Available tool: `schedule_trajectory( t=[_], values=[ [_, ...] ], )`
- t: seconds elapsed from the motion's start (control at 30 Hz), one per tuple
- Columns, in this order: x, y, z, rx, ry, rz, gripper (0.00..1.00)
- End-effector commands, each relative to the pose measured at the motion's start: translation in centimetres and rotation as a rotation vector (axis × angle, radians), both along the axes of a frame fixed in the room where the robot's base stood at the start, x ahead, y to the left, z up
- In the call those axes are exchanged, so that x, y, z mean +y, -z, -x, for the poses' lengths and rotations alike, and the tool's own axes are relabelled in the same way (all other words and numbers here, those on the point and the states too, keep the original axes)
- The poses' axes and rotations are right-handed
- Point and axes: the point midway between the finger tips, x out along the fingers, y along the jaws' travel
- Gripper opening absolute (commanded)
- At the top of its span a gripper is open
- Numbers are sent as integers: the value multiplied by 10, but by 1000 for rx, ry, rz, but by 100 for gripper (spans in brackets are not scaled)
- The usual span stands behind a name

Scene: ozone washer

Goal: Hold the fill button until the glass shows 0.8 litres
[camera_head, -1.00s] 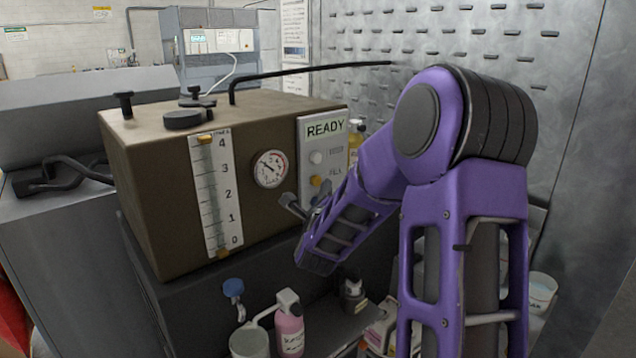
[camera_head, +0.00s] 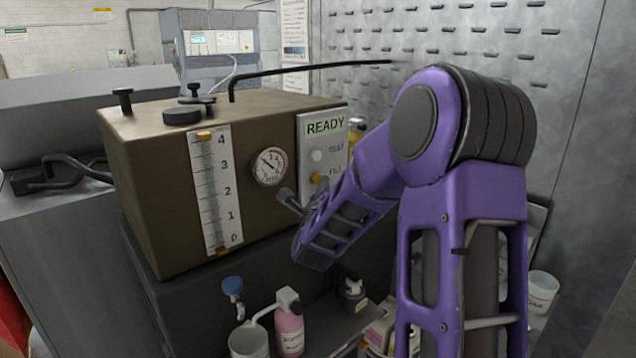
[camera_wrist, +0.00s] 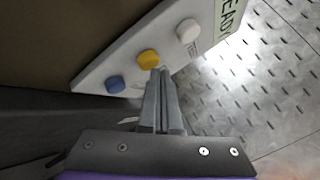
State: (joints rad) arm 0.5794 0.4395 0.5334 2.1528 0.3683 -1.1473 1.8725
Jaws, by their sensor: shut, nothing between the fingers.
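The yellow fill button (camera_head: 316,178) sits beside the FILL label on the grey panel of a brown box; it also shows in the wrist view (camera_wrist: 148,59). My gripper (camera_wrist: 160,72) is shut and empty, its fingertips close to the yellow button's lower right edge in the wrist view. I cannot tell whether they touch it. I cannot make out a liquid level.
A white button (camera_wrist: 187,30) and a blue button (camera_wrist: 115,84) flank the yellow one. The display (camera_head: 325,127) reads READY. A dial gauge (camera_head: 269,166) is left of the panel. A pink bottle (camera_head: 290,332) stands on the shelf below.

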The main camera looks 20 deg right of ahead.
Motion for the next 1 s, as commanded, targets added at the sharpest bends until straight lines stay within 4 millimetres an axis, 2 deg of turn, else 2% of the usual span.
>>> schedule_trajectory(
  t=[1.0],
  values=[
    [3,0,-8,0,0,0,0]
  ],
)
